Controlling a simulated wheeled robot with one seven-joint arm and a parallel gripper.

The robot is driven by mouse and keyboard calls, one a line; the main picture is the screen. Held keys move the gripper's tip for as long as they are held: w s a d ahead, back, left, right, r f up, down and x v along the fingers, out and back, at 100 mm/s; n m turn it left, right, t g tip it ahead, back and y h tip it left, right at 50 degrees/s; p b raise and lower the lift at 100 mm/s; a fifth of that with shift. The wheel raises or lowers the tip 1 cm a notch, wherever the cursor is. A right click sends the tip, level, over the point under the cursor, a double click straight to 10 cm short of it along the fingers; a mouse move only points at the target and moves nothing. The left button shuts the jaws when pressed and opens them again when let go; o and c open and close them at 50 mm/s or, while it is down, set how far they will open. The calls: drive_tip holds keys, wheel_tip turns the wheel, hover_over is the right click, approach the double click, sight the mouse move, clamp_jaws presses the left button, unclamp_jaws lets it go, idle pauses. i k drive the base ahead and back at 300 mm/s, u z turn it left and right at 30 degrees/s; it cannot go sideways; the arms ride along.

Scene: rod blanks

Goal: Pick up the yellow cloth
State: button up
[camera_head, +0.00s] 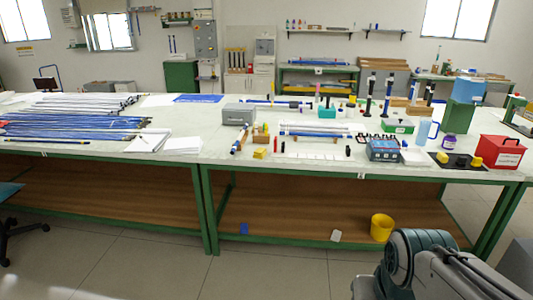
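I cannot make out a yellow cloth for certain. A small yellow item (259,153) lies near the front edge of the table, left of centre; it is too small to tell whether it is cloth. Two more yellow pieces, one (449,141) behind the other (475,162), are at the right by a dark mat; their material is unclear. A yellow bucket (381,227) stands under the table at the right. Part of my arm shows at the bottom right, apart from the table. My gripper is not in view.
The long table (185,130) carries many rods (70,125) at the left. A grey box (239,114), a blue-grey case (383,149), a purple-labelled jar (449,141) and a red box (500,152) stand on it. Floor before the table is mostly clear; a chair (10,215) is far left.

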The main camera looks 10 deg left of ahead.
sight(260, 152)
drive_tip(key=k, duration=0.65)
drive_tip(key=u, duration=0.65)
drive_tip(key=i, duration=0.65)
drive_tip(key=u, duration=0.9)
drive_tip(key=i, duration=1.85)
drive_tip(key=z, duration=1.2)
drive_tip(key=i, duration=0.5)
drive_tip(key=z, duration=1.05)
drive_tip(key=i, duration=1.05)
drive_tip(key=z, duration=0.35)
